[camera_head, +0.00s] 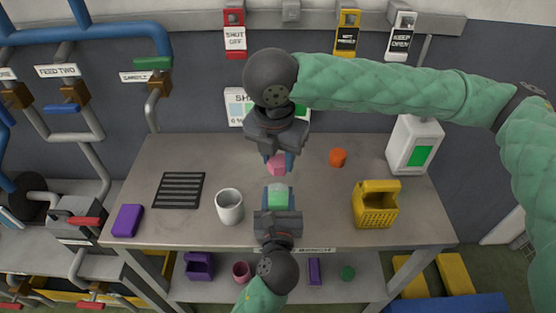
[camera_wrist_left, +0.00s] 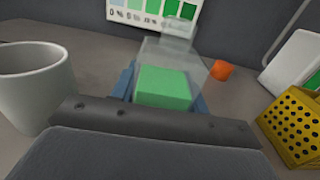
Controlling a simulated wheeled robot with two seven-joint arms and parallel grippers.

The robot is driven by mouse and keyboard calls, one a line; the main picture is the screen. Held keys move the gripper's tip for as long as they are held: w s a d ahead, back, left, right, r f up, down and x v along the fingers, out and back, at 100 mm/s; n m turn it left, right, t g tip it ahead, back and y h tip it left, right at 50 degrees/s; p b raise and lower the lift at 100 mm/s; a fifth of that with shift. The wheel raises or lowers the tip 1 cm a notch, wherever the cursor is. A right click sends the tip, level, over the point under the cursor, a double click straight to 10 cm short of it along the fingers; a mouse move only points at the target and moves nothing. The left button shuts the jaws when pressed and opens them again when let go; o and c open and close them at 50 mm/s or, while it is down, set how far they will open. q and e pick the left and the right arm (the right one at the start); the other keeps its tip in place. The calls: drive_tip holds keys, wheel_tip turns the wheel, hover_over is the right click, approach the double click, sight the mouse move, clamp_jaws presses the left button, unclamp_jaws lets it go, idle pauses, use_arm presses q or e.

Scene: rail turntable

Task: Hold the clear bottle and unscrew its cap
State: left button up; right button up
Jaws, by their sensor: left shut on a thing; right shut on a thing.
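The clear bottle (camera_wrist_left: 182,52) stands between the blue fingertips of my left gripper (camera_wrist_left: 165,88) in the left wrist view, with a green block-like part low in it. In the head view the bottle (camera_head: 278,198) shows mainly as this green part, and my left gripper (camera_head: 278,194) is shut on it from the near side. Just beyond, my right gripper (camera_head: 277,160) points down, shut on a pink cap (camera_head: 277,166). A small gap seems to show between the pink cap and the green part; whether cap and bottle neck touch I cannot tell.
On the grey table (camera_head: 310,222) are a white mug (camera_head: 229,208) left of the bottle, an orange cylinder (camera_head: 338,157), a yellow perforated holder (camera_head: 374,208), a white box (camera_head: 404,147), a dark grate (camera_head: 179,190) and a purple block (camera_head: 127,220). Pipes line the left side.

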use_arm(q)
drive_tip(key=o, duration=1.5)
drive_tip(key=shift+c, duration=0.2)
drive_tip(key=s, duration=1.2)
